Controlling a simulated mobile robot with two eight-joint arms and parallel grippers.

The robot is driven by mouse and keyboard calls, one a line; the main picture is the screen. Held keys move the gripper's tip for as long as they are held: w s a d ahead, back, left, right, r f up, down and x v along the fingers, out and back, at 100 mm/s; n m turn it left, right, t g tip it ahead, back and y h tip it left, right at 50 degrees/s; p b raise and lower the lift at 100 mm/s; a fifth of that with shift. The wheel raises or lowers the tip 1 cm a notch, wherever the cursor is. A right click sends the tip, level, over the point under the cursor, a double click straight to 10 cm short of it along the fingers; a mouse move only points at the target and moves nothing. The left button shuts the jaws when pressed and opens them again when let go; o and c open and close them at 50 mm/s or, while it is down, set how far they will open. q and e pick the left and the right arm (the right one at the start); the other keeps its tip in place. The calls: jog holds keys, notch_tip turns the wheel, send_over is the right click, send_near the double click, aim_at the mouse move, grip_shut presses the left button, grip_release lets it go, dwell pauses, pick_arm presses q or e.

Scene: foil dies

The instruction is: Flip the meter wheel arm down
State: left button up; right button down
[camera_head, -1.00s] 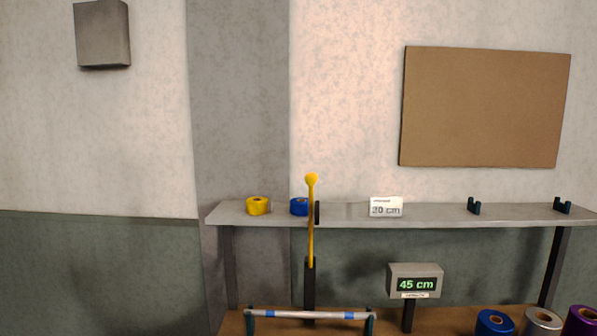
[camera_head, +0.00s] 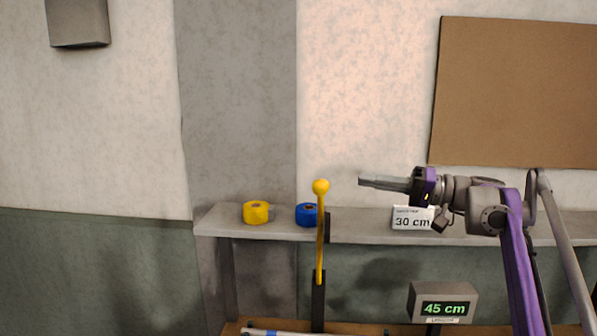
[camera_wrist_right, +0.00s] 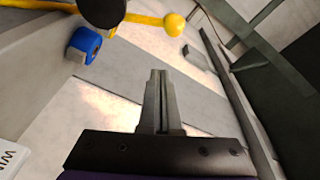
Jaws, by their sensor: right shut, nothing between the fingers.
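The meter wheel arm is a yellow rod with a round knob (camera_head: 321,186), standing upright on a dark post (camera_head: 318,302) in the head view. In the right wrist view its yellow knob (camera_wrist_right: 174,24) shows at the top, with a dark round part on the rod. My right gripper (camera_head: 362,182) is shut and empty, pointing left. It is at about knob height, to the right of the knob and apart from it. In the wrist view its closed fingers (camera_wrist_right: 158,75) show below the knob. My left gripper is not in view.
A grey shelf (camera_head: 375,229) holds a yellow roll (camera_head: 256,213), a blue roll (camera_head: 306,214) and a "30 cm" card (camera_head: 412,218). A display reading "45 cm" (camera_head: 443,301) stands at lower right. A brown board (camera_head: 520,95) hangs on the wall.

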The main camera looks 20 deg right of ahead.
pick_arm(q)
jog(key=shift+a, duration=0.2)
pick_arm(e)
jog(key=shift+w+d+r+n+t+y, duration=0.15)
jog(key=shift+d+r, duration=0.1)
jog(key=shift+r, duration=0.25)
jog(key=shift+s+d+r+n+t+y, duration=0.15)
jog(key=shift+d+r, duration=0.1)
jog(key=shift+r, duration=0.2)
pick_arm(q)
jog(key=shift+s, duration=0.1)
pick_arm(e)
jog(key=shift+a, duration=0.1)
jog(key=x, duration=0.3)
jog(key=f+x, duration=0.1)
jog(key=x, duration=0.2)
jog(key=a+b+x, duration=0.1)
jog(key=x, duration=0.2)
jog(key=shift+s+a+f, duration=0.2)
jog(key=shift+a+f, duration=0.05)
jog(key=shift+f, duration=0.1)
jog(key=shift+s+a+f, duration=0.1)
jog(key=shift+s+a, duration=0.05)
jog(key=shift+s, duration=0.3)
jog(key=shift+s+a+f, duration=0.1)
jog(key=shift+s+a, duration=0.05)
jog(key=shift+s, duration=0.3)
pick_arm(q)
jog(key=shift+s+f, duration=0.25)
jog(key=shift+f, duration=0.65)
